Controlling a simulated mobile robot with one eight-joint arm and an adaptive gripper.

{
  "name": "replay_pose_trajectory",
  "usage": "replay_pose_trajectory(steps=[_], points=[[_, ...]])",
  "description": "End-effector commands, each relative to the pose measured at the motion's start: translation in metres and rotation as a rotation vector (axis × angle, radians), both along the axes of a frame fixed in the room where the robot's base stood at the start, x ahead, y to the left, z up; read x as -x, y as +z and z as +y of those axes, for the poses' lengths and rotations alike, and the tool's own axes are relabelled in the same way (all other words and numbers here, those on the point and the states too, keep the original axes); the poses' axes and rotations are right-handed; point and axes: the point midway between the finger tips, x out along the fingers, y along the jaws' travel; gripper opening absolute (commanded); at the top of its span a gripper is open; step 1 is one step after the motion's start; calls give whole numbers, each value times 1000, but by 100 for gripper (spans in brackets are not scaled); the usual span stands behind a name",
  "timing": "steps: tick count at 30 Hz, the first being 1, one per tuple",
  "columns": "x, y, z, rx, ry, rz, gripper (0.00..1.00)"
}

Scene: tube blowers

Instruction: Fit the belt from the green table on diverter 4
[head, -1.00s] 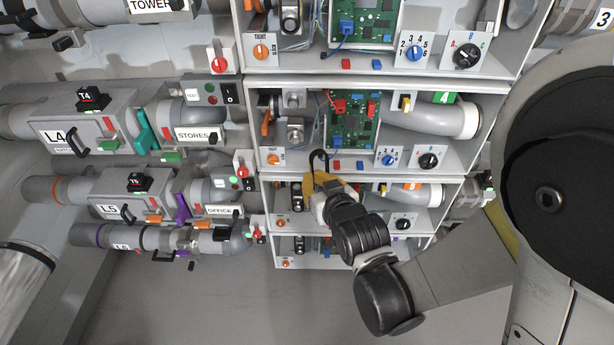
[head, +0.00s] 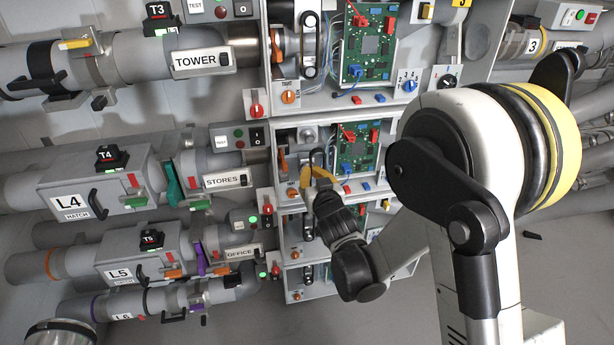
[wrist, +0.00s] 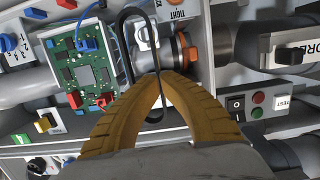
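My gripper (wrist: 158,76) has its yellow fingers closed on a black belt (wrist: 124,40), a long narrow loop. The loop sticks out beyond the fingertips in the wrist view. In the head view my gripper (head: 318,172) is in front of diverter 4 (head: 373,186), an open grey box with a green circuit board (head: 357,150). The belt (head: 311,156) shows there as a small dark loop. In the wrist view the loop overlaps a round metal part (wrist: 143,36); I cannot tell whether it touches. An orange lever (wrist: 190,55) is beside it. The green table is not identifiable.
Similar boxes stand above (head: 373,45) and below (head: 294,277) diverter 4. A switch box (head: 238,138) and the STORES pipe (head: 224,181) are to its left. A blue-knobbed dial (wrist: 8,43) is beyond the board in the wrist view. Open floor lies below.

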Motion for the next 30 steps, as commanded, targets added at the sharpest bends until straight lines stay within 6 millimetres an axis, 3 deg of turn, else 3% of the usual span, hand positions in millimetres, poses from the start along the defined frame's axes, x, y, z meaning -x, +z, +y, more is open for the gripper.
replay_pose_trajectory(steps=[7,21,30], points=[[0,-1,0,0,5,1,0],[-43,0,13,2,5,2,0],[-55,0,16,2,5,2,0]])
